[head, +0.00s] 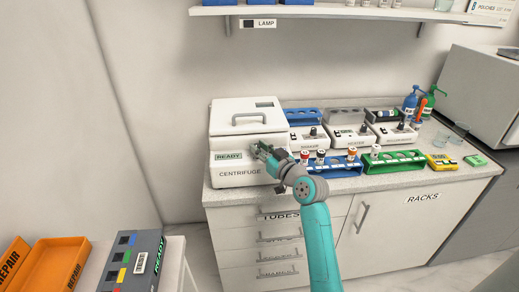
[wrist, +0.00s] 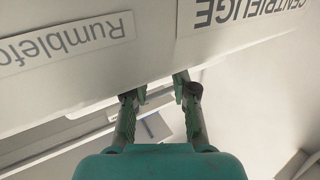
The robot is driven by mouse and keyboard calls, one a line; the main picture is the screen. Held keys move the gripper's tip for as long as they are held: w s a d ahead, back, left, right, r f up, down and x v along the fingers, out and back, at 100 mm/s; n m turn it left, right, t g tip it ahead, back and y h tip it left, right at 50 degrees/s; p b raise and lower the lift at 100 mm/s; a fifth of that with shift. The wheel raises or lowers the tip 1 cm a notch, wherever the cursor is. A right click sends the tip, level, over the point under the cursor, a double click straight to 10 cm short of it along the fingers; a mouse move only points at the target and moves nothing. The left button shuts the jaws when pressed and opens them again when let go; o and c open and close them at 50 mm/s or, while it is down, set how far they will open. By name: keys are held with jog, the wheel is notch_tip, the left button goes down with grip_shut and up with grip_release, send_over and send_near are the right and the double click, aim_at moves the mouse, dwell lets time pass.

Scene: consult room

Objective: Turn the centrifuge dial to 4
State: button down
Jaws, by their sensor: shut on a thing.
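The white centrifuge (head: 228,119) stands at the left end of the counter, its lid with a handle on top. Its front carries a READY display (head: 229,156) and a CENTRIFUGE label (head: 240,172), which shows upside down in the wrist view (wrist: 250,12). My gripper (head: 262,150) is at the right part of the front panel, shut on the dial there. The fingers hide the dial, so its pointer and numbers cannot be read. In the wrist view the two green fingers (wrist: 160,88) reach the panel with a gap between them.
Right of the centrifuge are small white devices (head: 308,139), a blue tube rack (head: 337,170) and a green rack (head: 398,161). Bottles (head: 409,106) stand further right. A shelf (head: 330,12) hangs above. Orange trays (head: 55,265) lie at lower left.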

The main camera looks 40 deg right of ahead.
jog(key=shift+d+f+n+y, duration=0.15)
jog(key=shift+n+y, duration=0.25)
jog(key=shift+y, duration=0.2)
jog(key=c, duration=0.9)
grip_release()
jog(key=s, duration=1.2)
